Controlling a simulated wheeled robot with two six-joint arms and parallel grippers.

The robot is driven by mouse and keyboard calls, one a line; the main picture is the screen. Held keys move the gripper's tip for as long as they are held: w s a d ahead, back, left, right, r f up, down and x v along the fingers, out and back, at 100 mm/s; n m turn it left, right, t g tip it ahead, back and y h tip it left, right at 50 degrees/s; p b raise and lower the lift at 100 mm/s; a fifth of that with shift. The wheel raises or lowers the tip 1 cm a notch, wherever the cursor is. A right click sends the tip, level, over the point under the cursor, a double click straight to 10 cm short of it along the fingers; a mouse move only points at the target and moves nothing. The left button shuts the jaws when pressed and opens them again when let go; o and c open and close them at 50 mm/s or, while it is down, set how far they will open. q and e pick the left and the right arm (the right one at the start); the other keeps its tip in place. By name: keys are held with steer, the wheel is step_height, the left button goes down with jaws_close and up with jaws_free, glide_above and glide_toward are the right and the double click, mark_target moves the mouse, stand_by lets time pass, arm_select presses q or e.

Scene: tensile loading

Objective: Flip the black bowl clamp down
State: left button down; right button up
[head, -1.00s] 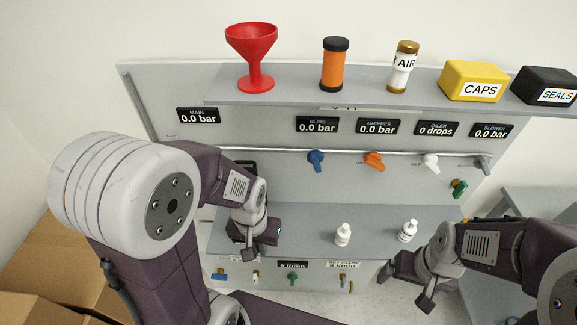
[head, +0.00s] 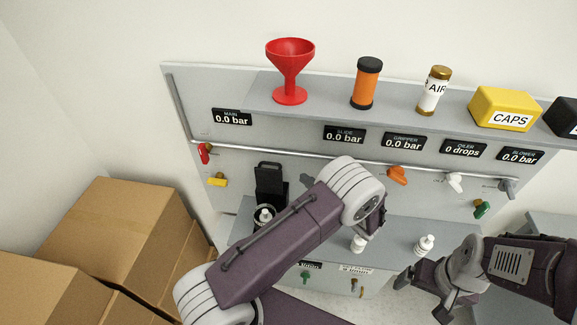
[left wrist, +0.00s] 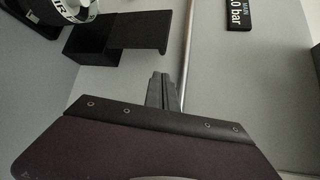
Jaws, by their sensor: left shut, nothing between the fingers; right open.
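The black bowl clamp (head: 269,179) stands on the left of the lower shelf, its flat plate upright. A dark round bowl (head: 264,217) with a white-topped item in it is just below the plate. The left wrist view shows the black clamp (left wrist: 133,31) at upper left, beyond my fingers. My left gripper (left wrist: 161,92) is shut and empty there, apart from the clamp and a little to its right. In the head view my left arm hides most of that gripper. My right gripper (head: 432,292) is open and empty at the lower right, in front of the shelf.
Two white bottles, one near my left wrist (head: 358,244) and one further right (head: 424,245), stand on the lower shelf. A metal pipe (head: 290,153) with coloured valves crosses the panel. Cardboard boxes (head: 105,235) are at left. A red funnel (head: 290,70) stands on the upper shelf.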

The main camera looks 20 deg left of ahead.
mark_target(270, 177)
arm_select(q)
steer(key=p+x, duration=0.2)
steer(key=x, duration=0.8)
steer(key=shift+f, duration=0.1)
